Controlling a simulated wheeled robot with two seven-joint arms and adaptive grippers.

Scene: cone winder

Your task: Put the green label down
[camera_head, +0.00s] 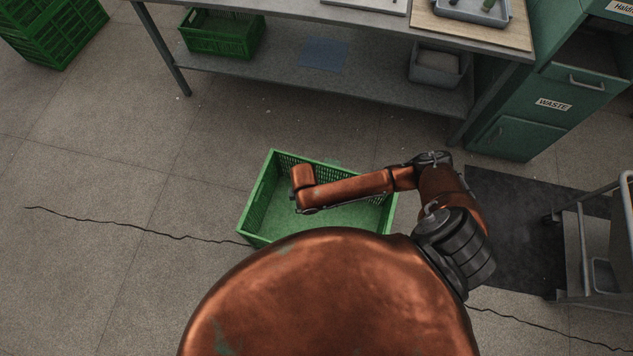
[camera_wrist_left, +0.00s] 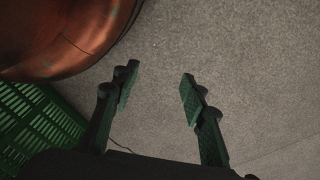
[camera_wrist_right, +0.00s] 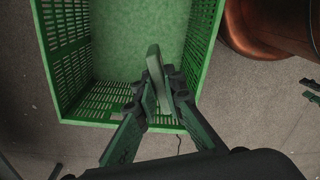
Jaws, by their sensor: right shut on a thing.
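The green label (camera_wrist_right: 154,62) is a thin, pale green piece standing on edge between the fingers of my right gripper (camera_wrist_right: 161,88). My right gripper is shut on it. In the right wrist view they appear over the near side of an open green crate (camera_wrist_right: 65,60); I cannot tell the height. In the head view my right arm reaches over this crate (camera_head: 258,197), and its gripper and the label are hidden below the arm. My left gripper (camera_wrist_left: 158,86) is open and empty above bare floor, beside the crate (camera_wrist_left: 36,112). It is not visible in the head view.
A grey workbench (camera_head: 330,75) with a lower shelf stands behind the crate. A green cabinet marked WASTE (camera_head: 540,105) is at the back right, and a metal trolley (camera_head: 590,245) at the right. Another green crate (camera_head: 55,30) is at the far left. The floor to the left is clear.

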